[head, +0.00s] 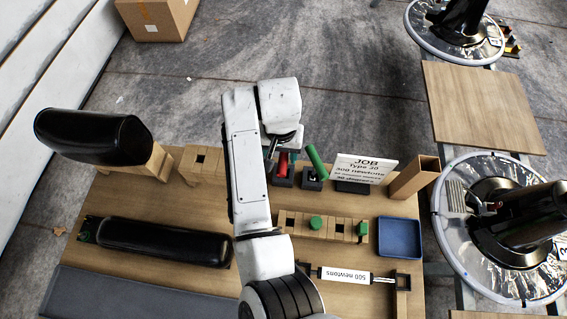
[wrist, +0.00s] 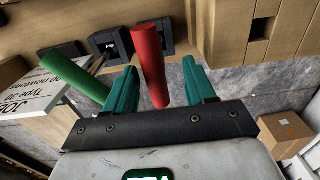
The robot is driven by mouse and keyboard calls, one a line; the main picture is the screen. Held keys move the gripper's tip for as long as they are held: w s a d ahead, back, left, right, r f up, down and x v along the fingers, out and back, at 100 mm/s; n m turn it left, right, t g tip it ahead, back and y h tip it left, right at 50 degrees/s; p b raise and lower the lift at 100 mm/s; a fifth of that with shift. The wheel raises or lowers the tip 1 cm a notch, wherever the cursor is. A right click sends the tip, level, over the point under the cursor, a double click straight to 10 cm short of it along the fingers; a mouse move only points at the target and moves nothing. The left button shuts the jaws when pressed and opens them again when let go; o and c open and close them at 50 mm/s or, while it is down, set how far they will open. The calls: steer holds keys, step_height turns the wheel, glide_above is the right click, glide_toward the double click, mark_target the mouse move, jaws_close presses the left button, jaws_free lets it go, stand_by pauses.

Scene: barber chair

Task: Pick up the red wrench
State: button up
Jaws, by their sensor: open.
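The red wrench (head: 282,164) stands in a dark holder on the wooden bench, partly hidden by my arm in the head view. In the wrist view, its red handle (wrist: 149,62) appears between the two teal fingers of my gripper (wrist: 161,68). The fingers are open, with a visible gap on each side of the handle. The handle's near end reaches in between the fingers in the picture. Its lower end sits at a dark block. In the head view, my gripper's fingers are mostly hidden by the arm.
A green-handled tool (head: 317,162) stands tilted in a holder close to the right, also in the wrist view (wrist: 72,78). A white job sign (head: 365,169) and a wooden block (head: 415,177) stand farther right. A blue tray (head: 399,238) and black cushion (head: 163,242) are on the bench.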

steer(key=f, duration=0.5)
steer(key=shift+s+d+p, duration=0.1)
steer(key=shift+d+p, duration=0.2)
steer(key=shift+d, duration=0.05)
jaws_close()
